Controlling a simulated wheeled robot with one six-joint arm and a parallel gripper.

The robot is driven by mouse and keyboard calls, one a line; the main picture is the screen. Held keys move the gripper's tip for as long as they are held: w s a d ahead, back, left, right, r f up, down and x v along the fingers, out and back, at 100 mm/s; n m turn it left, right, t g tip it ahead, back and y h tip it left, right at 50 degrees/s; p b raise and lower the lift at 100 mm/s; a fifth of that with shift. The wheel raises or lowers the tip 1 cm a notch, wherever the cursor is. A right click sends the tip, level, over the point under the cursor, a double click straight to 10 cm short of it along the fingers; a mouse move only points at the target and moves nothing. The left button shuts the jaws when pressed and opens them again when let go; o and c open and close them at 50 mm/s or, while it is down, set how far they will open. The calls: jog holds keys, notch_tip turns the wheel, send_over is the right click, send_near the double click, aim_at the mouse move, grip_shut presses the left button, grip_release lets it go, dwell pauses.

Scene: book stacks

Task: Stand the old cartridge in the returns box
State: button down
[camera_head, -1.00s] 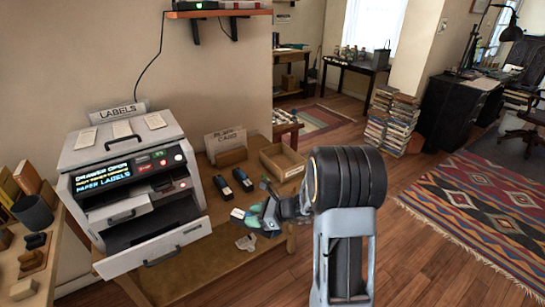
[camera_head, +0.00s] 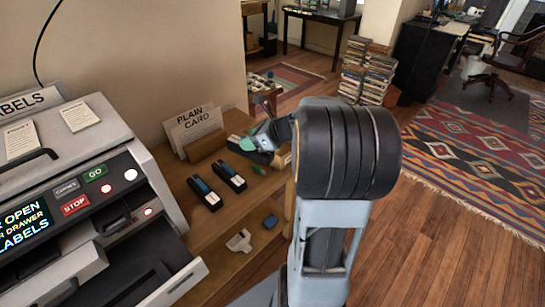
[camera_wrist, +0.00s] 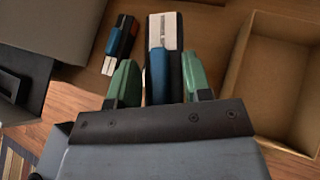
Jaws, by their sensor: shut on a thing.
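My gripper (camera_head: 264,142) has green fingertips and is shut on a dark cartridge (camera_head: 243,148) with a white end. In the wrist view the held cartridge (camera_wrist: 164,32) points away between the fingers (camera_wrist: 155,85), with white and blue on it. An open cardboard box (camera_wrist: 275,75) lies to the right of the held cartridge there, and the cartridge is outside its opening. In the head view the box (camera_head: 287,160) is mostly hidden behind my gripper and arm. Any writing on the box is not visible.
Two dark cartridges (camera_head: 205,192) (camera_head: 230,176) lie on the wooden table (camera_head: 215,225). A label machine (camera_head: 90,190) with an open drawer stands at left. A card holder (camera_head: 205,148) stands behind. A small pale piece (camera_head: 240,241) lies on a lower shelf.

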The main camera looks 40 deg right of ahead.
jog(key=s+d+r+m+h+b, duration=0.1)
jog(key=s+d+m+h+b, duration=0.2)
jog(key=d, duration=0.3)
jog(key=shift+t, duration=0.4)
jog(key=shift+w+d+f+b, duration=0.7)
jog(key=shift+w+d+f, duration=0.3)
jog(key=shift+w+f, duration=0.65)
jog(key=shift+w+d+f+b, duration=0.7)
jog(key=shift+w+d+f, duration=0.45)
jog(key=shift+w, duration=0.95)
jog(key=shift+w+d+f+b, duration=0.7)
jog(key=shift+w+d+f, duration=0.15)
jog(key=shift+w+f, duration=0.9)
jog(key=f+b, duration=0.2)
jog(key=f, duration=0.1)
jog(key=shift+w+d, duration=0.1)
jog(key=shift+w, duration=0.1)
jog(key=c, duration=0.9)
grip_release()
jog(key=shift+o, duration=0.4)
